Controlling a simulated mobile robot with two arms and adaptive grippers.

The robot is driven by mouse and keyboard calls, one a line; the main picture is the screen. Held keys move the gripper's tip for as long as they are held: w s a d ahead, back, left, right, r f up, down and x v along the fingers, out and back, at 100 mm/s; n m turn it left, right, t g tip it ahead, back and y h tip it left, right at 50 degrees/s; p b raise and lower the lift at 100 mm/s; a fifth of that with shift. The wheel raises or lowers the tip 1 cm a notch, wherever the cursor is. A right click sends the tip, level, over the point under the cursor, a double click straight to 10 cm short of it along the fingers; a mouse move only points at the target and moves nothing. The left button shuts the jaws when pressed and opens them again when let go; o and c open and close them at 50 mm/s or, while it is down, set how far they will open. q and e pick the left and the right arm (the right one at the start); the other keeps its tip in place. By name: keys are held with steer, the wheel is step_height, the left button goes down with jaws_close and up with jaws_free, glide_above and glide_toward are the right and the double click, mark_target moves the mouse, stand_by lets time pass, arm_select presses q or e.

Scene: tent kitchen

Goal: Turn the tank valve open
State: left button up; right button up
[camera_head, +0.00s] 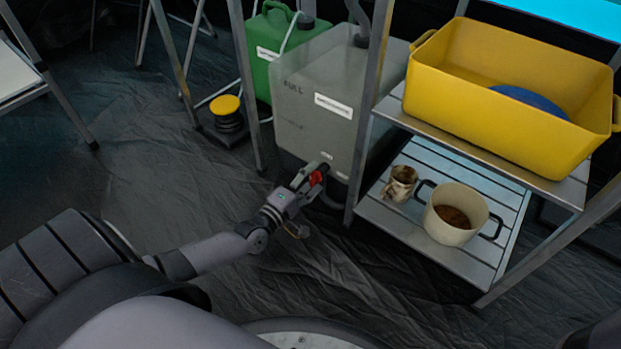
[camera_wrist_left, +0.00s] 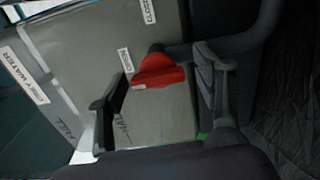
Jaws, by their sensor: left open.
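The tank (camera_head: 318,92) is a pale grey translucent box with white labels, standing on the floor beside the shelf rack. Its red valve handle (camera_head: 316,178) is low on the front face. My left gripper (camera_head: 312,172) is at the valve, its fingers partly covering the handle. In the left wrist view the red valve handle (camera_wrist_left: 160,72) lies between the two dark fingers of the open left gripper (camera_wrist_left: 162,95). I cannot tell whether either finger touches the handle. My right gripper is not in view.
A metal rack (camera_head: 373,210) stands right of the tank, holding a yellow tub (camera_head: 490,105), a pot (camera_head: 440,226) and a mug (camera_head: 400,184). A green canister (camera_head: 262,45) and a yellow-topped foot pump (camera_head: 226,106) are to the left.

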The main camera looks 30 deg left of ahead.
arm_select(q)
steer(key=s+a, duration=0.1)
steer(key=s, duration=1.1)
stand_by(0.5)
